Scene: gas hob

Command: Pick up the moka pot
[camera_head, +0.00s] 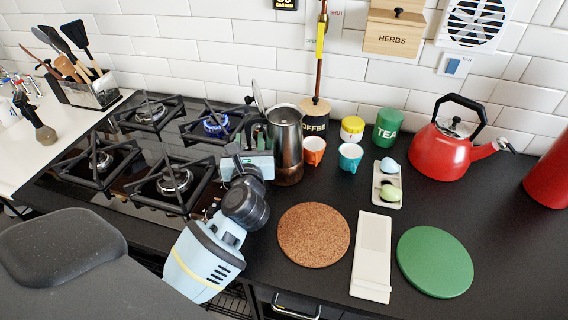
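The moka pot (287,145) is a tall silver pot standing upright on the black worktop, just right of the hob. Its lid stands open on its left side, and its black handle also points left. My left gripper (252,146) is at the handle, reaching up from the front left. Its fingers are dark and overlap the handle, so I cannot tell whether they are open or closed on it. My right gripper is not in view.
The gas hob (126,192) is on the left, with one back burner showing a blue flame (215,122). Orange (313,151) and teal (350,157) cups stand close right of the pot. A cork mat (313,235) lies in front. A red kettle (447,150) stands farther right.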

